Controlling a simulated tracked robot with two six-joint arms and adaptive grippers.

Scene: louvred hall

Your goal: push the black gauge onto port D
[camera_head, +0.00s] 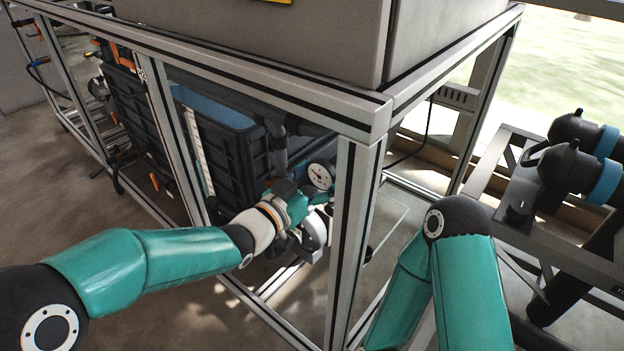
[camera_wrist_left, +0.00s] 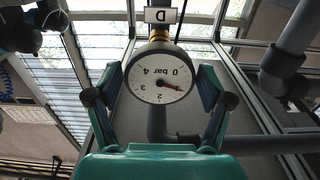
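The black gauge (camera_wrist_left: 160,76) has a round white dial, which looks upside down in the left wrist view. Its neck points to a brass-coloured fitting under the plate marked D (camera_wrist_left: 161,15), port D. The neck appears in line with the port; I cannot tell how deep it sits. My left gripper (camera_wrist_left: 157,92) has one finger on each side of the dial, spread apart, with narrow gaps showing. In the head view the gauge (camera_head: 320,176) is just beyond my left gripper (camera_head: 303,199), inside the frame near the corner post. My right gripper is out of view; only its arm shows.
An aluminium corner post (camera_head: 352,235) stands close to the right of my left gripper. A dark ribbed tank (camera_head: 225,150) is behind it. Grey pipe (camera_wrist_left: 287,65) runs beside the port. Black cylinders with blue bands (camera_head: 585,170) stand at the right.

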